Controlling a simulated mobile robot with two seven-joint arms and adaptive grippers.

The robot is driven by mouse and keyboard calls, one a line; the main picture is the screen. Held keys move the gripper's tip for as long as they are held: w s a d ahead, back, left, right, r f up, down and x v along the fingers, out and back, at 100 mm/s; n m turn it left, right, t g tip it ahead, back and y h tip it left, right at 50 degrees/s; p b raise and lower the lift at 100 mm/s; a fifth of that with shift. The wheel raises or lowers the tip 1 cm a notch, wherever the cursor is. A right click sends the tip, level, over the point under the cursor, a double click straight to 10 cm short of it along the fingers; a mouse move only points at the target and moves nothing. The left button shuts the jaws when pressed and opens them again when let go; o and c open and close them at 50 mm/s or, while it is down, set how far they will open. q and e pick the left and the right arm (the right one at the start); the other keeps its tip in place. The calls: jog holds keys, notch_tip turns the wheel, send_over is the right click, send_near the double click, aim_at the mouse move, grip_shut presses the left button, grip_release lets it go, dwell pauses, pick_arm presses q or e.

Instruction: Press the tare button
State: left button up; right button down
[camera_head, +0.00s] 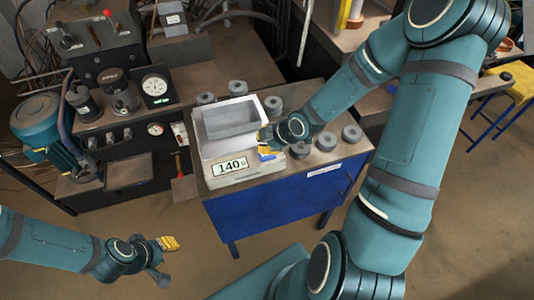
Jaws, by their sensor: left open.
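My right gripper (267,146) is at the scale's right front side, close beside the tray and over the scale's edge. Yellow finger parts show there, with a small blue patch by them; whether its fingers are apart is unclear. I cannot make out the tare button. My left gripper (168,259) is open and empty over the floor at the lower left, well away from the scale.
Gauges (155,86), a motor (40,122) and a control box (103,50) crowd the left bench. Open floor lies in front of the cabinet.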

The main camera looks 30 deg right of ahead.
dwell(0.7)
jog(key=shift+f+b, duration=0.4)
jog(key=shift+f, duration=0.05)
jog(key=shift+f+b, duration=0.4)
dwell(0.5)
dwell(0.4)
jog(key=shift+r+p, duration=0.75)
jog(key=shift+r, duration=0.1)
notch_tip(320, 180, up, 5)
jog(key=p, duration=0.4)
jog(key=shift+p, duration=0.4)
